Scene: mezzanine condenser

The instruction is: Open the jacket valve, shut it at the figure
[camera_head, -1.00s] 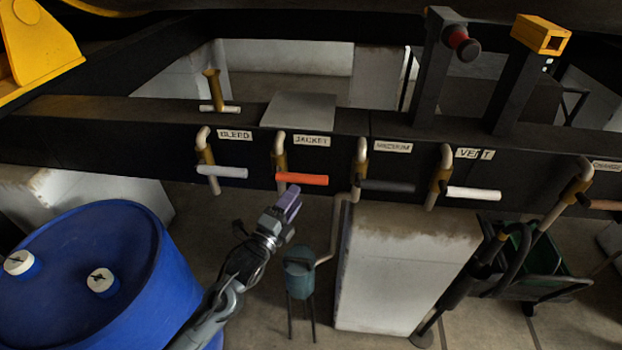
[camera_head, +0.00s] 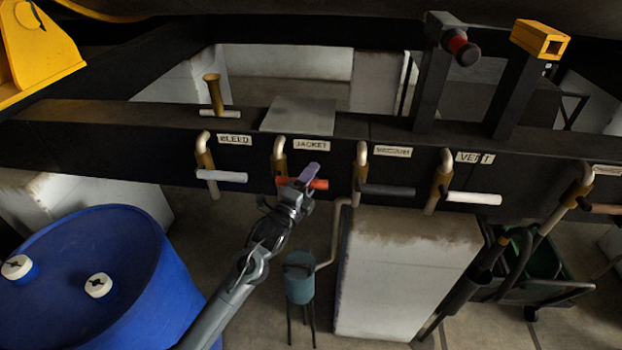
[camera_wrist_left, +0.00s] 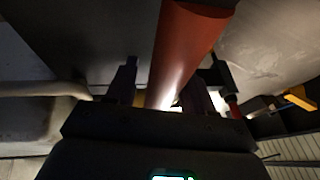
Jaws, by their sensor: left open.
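The jacket valve has an orange-red lever handle (camera_head: 321,184) lying level across the front of the dark beam, under the "JACKET" label (camera_head: 311,145). Its brass and pale pipe body (camera_head: 280,157) shows just left of it. My left gripper (camera_head: 307,172) is at the lever, its purple fingers covering the lever's middle. In the left wrist view the red lever (camera_wrist_left: 185,45) runs between the two spread fingers of my left gripper (camera_wrist_left: 163,92). The jaws are open around the lever; I cannot tell whether they touch it. My right gripper is not in view.
A blue drum (camera_head: 130,255) stands lower left. A small teal pot (camera_head: 299,280) stands below the beam.

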